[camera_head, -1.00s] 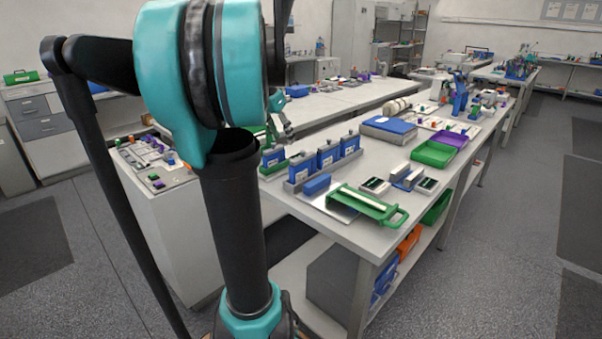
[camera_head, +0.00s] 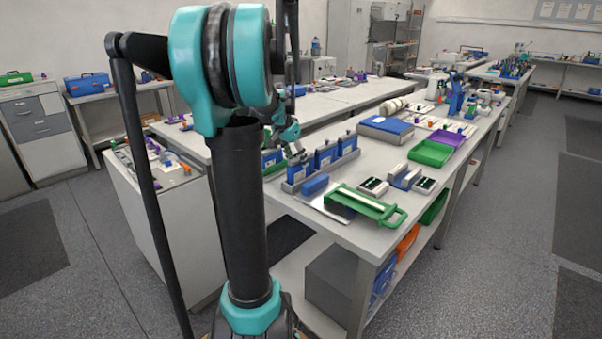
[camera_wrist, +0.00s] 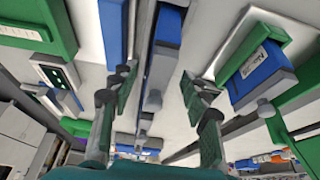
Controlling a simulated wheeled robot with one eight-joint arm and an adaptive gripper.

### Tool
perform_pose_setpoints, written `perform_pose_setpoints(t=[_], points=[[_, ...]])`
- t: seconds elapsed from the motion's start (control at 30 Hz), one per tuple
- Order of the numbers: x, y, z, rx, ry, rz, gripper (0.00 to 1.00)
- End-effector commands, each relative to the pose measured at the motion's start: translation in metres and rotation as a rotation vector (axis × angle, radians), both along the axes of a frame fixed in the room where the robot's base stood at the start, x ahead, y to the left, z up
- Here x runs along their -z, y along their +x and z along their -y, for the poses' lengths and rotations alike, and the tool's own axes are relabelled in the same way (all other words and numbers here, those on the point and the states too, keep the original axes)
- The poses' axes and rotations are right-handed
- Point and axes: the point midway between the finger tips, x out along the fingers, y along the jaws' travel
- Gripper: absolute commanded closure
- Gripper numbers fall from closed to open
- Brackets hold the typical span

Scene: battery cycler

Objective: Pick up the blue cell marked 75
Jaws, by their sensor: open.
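Several upright blue cells stand in a grey rack on the long bench in the head view; one is the blue cell (camera_head: 325,156). Their marks are too small to read, so I cannot tell which is 75. My gripper (camera_head: 293,152) is just above the rack's left end, partly hidden by my arm. In the wrist view my gripper (camera_wrist: 160,85) is open, its two fingers apart. A blue and grey part (camera_wrist: 166,45) shows between and beyond the fingers. A labelled blue cell (camera_wrist: 262,78) with a green block beside it is to the right; its label is unreadable.
A green handled frame (camera_head: 368,205) is near the bench's front edge. Green tray (camera_head: 432,153) and purple tray (camera_head: 446,139) are farther right. Some bare bench lies between them.

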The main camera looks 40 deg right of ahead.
Motion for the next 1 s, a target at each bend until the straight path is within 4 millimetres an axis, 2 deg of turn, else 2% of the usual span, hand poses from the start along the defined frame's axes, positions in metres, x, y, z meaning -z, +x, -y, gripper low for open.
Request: perform_pose_setpoints(t=[0.3,0.63,1.0], points=[[0.038,0.000,0.018,0.001,0.000,0.000,0.53],[0.043,0.000,0.020,0.000,0.000,0.000,0.55],[0.043,0.000,0.020,0.000,0.000,0.000,1.00]])
